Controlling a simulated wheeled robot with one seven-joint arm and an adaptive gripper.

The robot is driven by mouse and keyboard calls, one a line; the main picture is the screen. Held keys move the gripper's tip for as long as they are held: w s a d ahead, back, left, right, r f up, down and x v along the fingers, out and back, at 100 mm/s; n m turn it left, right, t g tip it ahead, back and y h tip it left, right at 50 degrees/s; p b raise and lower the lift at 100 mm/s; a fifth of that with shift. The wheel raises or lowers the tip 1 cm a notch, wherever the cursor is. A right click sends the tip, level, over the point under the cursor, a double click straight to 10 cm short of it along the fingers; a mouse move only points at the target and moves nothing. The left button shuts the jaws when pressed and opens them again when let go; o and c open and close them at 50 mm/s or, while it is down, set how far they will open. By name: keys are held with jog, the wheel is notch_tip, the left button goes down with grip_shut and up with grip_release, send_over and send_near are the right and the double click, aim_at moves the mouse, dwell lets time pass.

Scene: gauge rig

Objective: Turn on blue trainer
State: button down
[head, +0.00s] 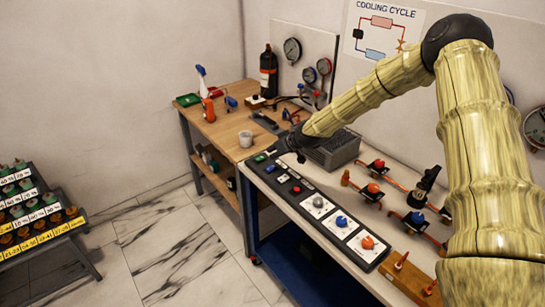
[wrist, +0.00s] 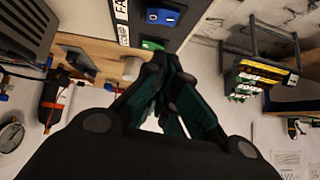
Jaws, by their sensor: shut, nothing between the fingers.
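A long dark control panel (head: 330,231) runs along the front edge of the white bench. At its far end are a green switch (head: 260,158) and a blue switch (head: 270,168). The wrist view shows the blue switch (wrist: 163,16) at the top, with the green switch (wrist: 152,44) just below it. My gripper (head: 297,154) is shut and empty near the two switches. In the wrist view its fingertips (wrist: 166,62) partly hide the green switch. Contact cannot be told.
A grey ribbed unit (head: 332,150) stands close behind my gripper. Several valves on copper pipes, including a black one (head: 424,188), fill the bench to the right. A wooden table (head: 225,128) adjoins at the back with a white cup (head: 245,139). The marble floor in front is clear.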

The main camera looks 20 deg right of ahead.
jog(key=a+b+v, duration=0.1)
jog(key=b+v, duration=0.1)
jog(key=v, duration=0.5)
jog(key=shift+s+r, duration=0.15)
jog(key=shift+s, duration=0.25)
dwell(0.3)
jog(key=s+a+f+m+g+b, duration=0.15)
jog(key=s+a+f, duration=0.25)
jog(key=s+f, duration=0.75)
jog(key=s+a+f+m+g, duration=0.15)
jog(key=s+a+f, duration=0.35)
jog(key=s+f, duration=0.7)
jog(key=s+d+f+g+h, duration=0.1)
jog(key=s+f, duration=0.4)
jog(key=s, duration=1.1)
jog(key=s+f+m+g+h, duration=0.1)
jog(key=s+f+g+h, duration=0.2)
jog(key=s, duration=1.3)
notch_tip(320, 180, down, 2)
jog(key=shift+s+d+f+g+b, duration=0.2)
jog(key=shift+s+d+g+b, duration=0.1)
jog(key=shift+s+d+g, duration=0.15)
